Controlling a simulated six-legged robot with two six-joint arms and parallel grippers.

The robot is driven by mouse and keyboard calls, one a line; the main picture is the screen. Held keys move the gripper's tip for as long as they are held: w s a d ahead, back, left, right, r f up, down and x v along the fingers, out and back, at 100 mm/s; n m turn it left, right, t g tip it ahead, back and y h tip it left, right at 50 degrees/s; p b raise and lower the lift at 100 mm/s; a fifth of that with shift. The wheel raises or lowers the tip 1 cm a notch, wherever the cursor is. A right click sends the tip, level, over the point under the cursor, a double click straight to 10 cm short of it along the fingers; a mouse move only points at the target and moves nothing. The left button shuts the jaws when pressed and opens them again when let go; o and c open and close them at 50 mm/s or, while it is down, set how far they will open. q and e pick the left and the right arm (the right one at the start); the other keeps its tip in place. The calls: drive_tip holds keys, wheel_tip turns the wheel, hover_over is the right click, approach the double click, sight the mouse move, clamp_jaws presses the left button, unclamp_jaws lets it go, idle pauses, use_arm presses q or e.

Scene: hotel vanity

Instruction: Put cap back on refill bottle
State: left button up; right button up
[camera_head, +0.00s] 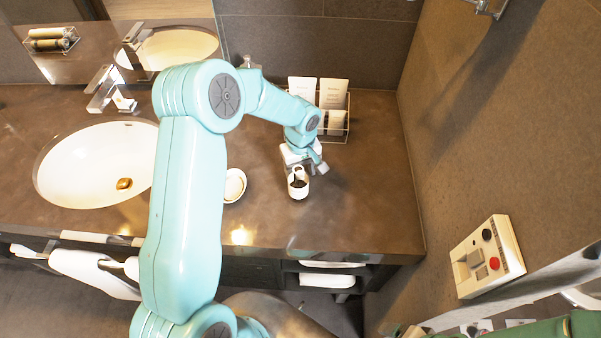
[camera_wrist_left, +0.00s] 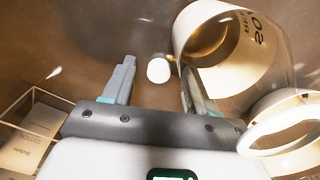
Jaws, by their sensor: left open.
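My left gripper (camera_head: 309,167) is low over the vanity counter at its right part. In the left wrist view its fingers (camera_wrist_left: 158,88) are apart with nothing clasped between them. A small white rounded piece (camera_wrist_left: 158,69), possibly the cap, shows beyond the gap between the fingertips; I cannot tell it apart in the head view. A white container (camera_head: 298,187) with a dark opening, probably the refill bottle, stands next to the gripper. In the left wrist view a large pale container with dark lettering (camera_wrist_left: 215,35) is close beside the right finger; contact is unclear. My right gripper is out of view.
A round white dish (camera_head: 235,185) lies left of the container. A wire rack with cards (camera_head: 333,118) stands behind the gripper. In the left wrist view a white ring-shaped rim (camera_wrist_left: 285,124) is at lower right. A sink (camera_head: 90,170) is left; the counter's right front is clear.

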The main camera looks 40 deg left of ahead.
use_arm(q)
drive_tip(key=shift+w, duration=0.1)
drive_tip(key=shift+c, duration=0.9)
clamp_jaws()
drive_tip(key=shift+r, duration=0.1)
wheel_tip(320, 180, up, 20)
drive_tip(key=b, duration=0.2)
